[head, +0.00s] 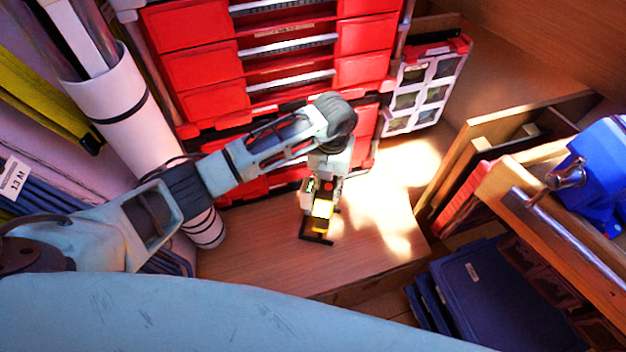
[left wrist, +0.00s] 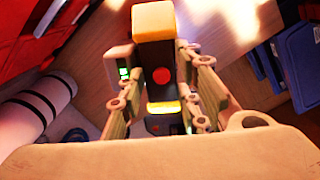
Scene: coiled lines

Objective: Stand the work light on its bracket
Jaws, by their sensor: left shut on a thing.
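The work light (head: 322,210) is a small yellow and black lamp, seen below my left wrist over the wooden surface. A dark bracket frame (head: 316,239) shows at its lower end; I cannot tell whether it touches the wood. My left gripper (head: 323,188) points down and is shut on the work light. In the left wrist view the work light (left wrist: 154,55) sits between the two fingers (left wrist: 163,95), with a yellow end and a red round button. A small box with green marks shows beside it. My right gripper is not in view.
The wooden surface (head: 260,258) is clear around the light, with bright sun patches at right. Red drawers (head: 205,75) stand behind. A white tube (head: 125,110) stands at left. Wooden boards, a blue vise (head: 603,165) and blue cases (head: 490,290) are at right.

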